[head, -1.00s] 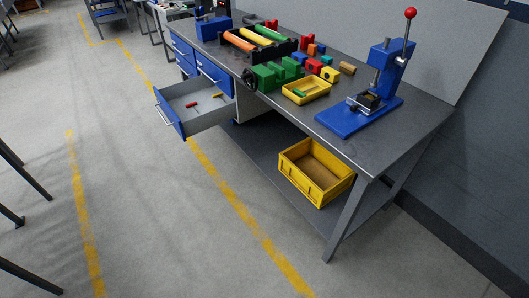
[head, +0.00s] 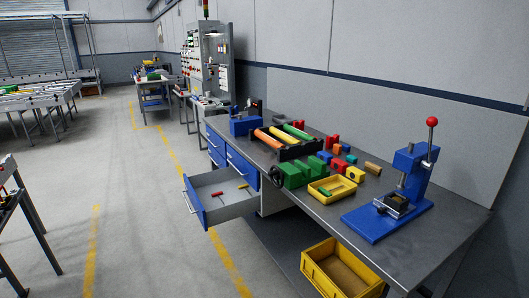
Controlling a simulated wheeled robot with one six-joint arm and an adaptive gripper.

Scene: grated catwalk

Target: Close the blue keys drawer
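A blue-fronted drawer (head: 194,204) stands pulled out from the unit under the workbench, at the middle left of the head view. Its grey tray holds a small red-handled item (head: 217,194) and a small yellow item (head: 242,187). A pale bar handle runs along its blue front. Other blue drawer fronts (head: 241,168) in the same unit look shut. I cannot read any label that marks one as the keys drawer. My gripper is not in view.
The workbench (head: 409,251) carries a blue press (head: 409,183), coloured blocks, a yellow tray (head: 332,189) and a roller stand (head: 288,146). A yellow crate (head: 338,272) sits below. The floor (head: 130,190) left of the open drawer is clear.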

